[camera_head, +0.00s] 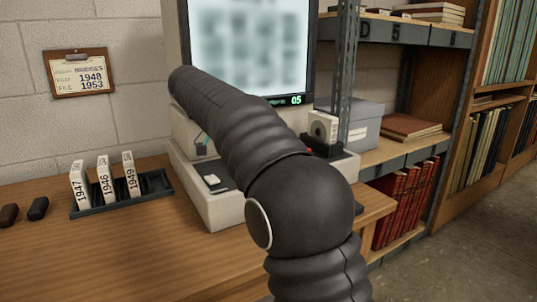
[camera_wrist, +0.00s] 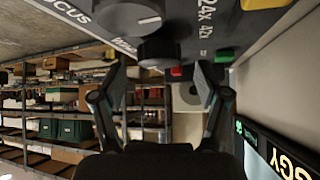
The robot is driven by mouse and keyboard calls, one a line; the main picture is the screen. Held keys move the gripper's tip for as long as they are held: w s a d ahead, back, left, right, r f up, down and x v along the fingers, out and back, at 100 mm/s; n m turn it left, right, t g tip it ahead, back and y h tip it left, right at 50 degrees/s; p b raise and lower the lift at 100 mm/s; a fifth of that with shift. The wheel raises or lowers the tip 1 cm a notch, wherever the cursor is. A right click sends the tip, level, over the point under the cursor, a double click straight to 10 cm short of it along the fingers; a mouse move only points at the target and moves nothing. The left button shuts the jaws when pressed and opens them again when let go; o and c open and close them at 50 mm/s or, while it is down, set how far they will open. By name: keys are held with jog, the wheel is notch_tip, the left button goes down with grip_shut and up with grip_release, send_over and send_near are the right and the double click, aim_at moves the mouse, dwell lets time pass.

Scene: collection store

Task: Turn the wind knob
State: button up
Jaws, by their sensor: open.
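In the wrist view, the wind knob (camera_wrist: 158,50) is a small dark round knob on the reader's dark control panel, beside a partly hidden label starting "WI". My gripper (camera_wrist: 160,72) is open, its two fingers spread to either side below the knob in the picture. The knob lies between the fingertips' lines; I cannot tell whether either finger touches it. In the head view, the reader (camera_head: 208,203) has a blurred lit screen (camera_head: 250,45) showing "05". My arm covers much of its front, and my gripper and the knob are hidden there.
A larger knob (camera_wrist: 128,14) sits close to the wind knob. Red (camera_wrist: 176,71), green (camera_wrist: 223,56) and yellow (camera_wrist: 254,4) buttons are nearby. A rack (camera_head: 130,200) of labelled boxes stands left of the reader. A clipboard (camera_head: 79,75) reads 1948, 1953. Shelves stand right.

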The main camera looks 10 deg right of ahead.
jog(key=shift+v, duration=2.65)
jog(key=shift+s+d, duration=0.2)
jog(key=s+d+n, duration=0.1)
jog(key=s, duration=0.1)
jog(key=s+d+f+n+y, duration=0.1)
jog(key=d+n, duration=0.1)
jog(key=s+d+n+t+y, duration=0.1)
jog(key=s+n, duration=0.1)
jog(key=shift+s+d+f, duration=0.25)
jog(key=shift+s+d, duration=0.05)
jog(key=shift+s, duration=0.05)
jog(key=s+f+n+t+y, duration=0.2)
jog(key=s+f+n, duration=0.4)
jog(key=s+f, duration=0.4)
jog(key=s+d+f+n+t+y, duration=0.1)
jog(key=s+f+n+y, duration=0.4)
jog(key=s+f, duration=0.5)
jog(key=s+n+t, duration=0.1)
jog(key=s, duration=0.3)
jog(key=shift+s+d+f, duration=0.15)
jog(key=shift+s+f, duration=0.1)
jog(key=shift+s, duration=0.1)
